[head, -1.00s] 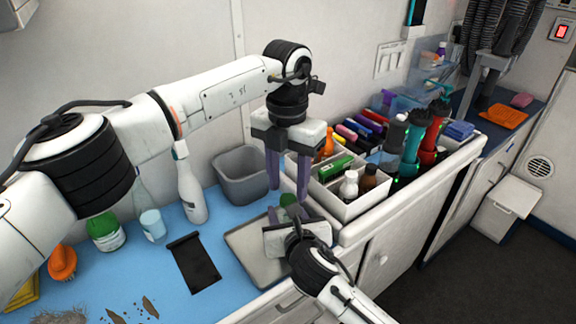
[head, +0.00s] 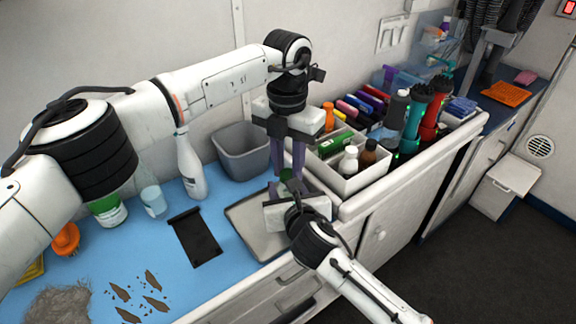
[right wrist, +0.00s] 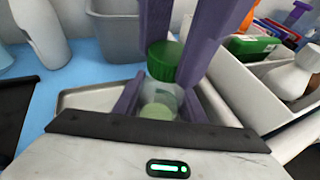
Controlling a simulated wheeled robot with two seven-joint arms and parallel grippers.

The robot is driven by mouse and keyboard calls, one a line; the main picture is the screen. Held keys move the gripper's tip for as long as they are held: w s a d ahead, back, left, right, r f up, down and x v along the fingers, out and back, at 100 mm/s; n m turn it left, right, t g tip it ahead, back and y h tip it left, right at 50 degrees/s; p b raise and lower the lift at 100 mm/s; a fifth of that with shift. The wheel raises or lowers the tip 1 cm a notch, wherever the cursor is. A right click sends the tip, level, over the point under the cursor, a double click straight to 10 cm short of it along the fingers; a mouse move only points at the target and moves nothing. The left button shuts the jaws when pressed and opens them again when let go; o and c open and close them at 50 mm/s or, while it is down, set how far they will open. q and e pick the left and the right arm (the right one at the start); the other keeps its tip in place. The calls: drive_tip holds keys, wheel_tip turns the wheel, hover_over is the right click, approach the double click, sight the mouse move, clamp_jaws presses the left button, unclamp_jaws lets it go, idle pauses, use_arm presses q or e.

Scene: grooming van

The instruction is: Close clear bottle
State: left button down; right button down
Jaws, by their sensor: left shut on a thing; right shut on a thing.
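The clear bottle (right wrist: 158,103) stands upright in the right wrist view, with pale green contents showing low down. My right gripper (right wrist: 160,108) is shut on its body from both sides, over the metal tray (right wrist: 85,97). A green cap (right wrist: 163,62) is at the bottle's mouth; I cannot tell whether it is fully seated. My left gripper (head: 288,170) points down from above, its purple fingers shut on the cap. In the head view the cap (head: 287,175) shows between the fingers, and my right gripper hides most of the bottle.
A grey bin (head: 243,155) stands behind the tray. A white divided caddy (head: 362,186) with several bottles is close at right. A white spray bottle (head: 190,170), a black mat (head: 195,237) and a green-lidded jar (head: 108,212) are at left on the blue surface.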

use_arm(q)
drive_tip(key=c, duration=1.4)
unclamp_jaws()
drive_tip(key=shift+o, duration=0.2)
wheel_tip(320, 180, up, 12)
use_arm(e)
drive_tip(key=c, duration=1)
unclamp_jaws()
drive_tip(key=shift+c, duration=0.2)
